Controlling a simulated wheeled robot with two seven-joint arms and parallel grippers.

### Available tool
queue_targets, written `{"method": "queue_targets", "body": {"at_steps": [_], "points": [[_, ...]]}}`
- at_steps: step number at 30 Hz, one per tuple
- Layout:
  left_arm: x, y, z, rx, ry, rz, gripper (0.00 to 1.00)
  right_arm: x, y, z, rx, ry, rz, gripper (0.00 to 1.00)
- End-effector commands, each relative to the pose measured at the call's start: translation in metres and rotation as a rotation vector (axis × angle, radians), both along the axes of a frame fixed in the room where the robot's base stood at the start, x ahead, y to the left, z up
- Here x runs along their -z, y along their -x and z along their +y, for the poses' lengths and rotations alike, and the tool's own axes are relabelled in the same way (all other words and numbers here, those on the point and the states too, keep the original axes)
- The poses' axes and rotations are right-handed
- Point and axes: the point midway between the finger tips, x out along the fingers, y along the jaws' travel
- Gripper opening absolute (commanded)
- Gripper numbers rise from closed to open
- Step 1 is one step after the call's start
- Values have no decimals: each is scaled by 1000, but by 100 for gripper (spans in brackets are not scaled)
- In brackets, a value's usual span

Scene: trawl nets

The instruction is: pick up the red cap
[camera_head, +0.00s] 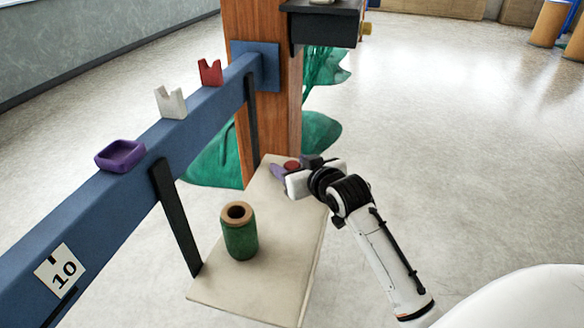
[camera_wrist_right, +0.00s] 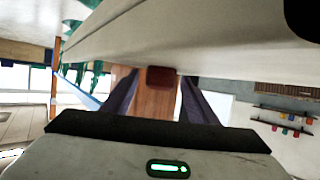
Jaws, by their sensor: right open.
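The red cap (camera_head: 292,165) is a small dark-red piece at the far end of the beige board, partly hidden by my right gripper. My right gripper (camera_head: 289,169) is low over that end of the board, its fingers apart on either side of the cap. In the right wrist view the cap (camera_wrist_right: 161,77) shows as a red-brown block beyond and between the two dark fingers (camera_wrist_right: 159,98), against the pale board. Whether the fingers touch it I cannot tell. My left gripper is not in view.
A green spool (camera_head: 240,238) stands on the near part of the beige board (camera_head: 215,288). A blue rail (camera_head: 60,215) on the left carries a purple tray (camera_head: 121,156), a white notched holder (camera_head: 171,102) and a red one (camera_head: 210,73). A wooden post (camera_head: 262,115) rises behind.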

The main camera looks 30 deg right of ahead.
Motion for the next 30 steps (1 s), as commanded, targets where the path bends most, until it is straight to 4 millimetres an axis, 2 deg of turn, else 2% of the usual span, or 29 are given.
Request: {"method": "queue_targets", "body": {"at_steps": [5, 13, 23, 26, 30], "points": [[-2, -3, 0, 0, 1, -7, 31, 0, 0, 0, 0, 0, 0, 53], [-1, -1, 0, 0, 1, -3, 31, 0, 0, 0, 0, 0, 0, 10], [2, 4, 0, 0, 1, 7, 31, -2, 0, 0, 0, 0, -1, 10], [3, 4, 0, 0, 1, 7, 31, -12, 0, 0, 0, 1, -4, 10], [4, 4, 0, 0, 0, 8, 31, -39, -1, 0, 0, 1, -7, 10]]}}
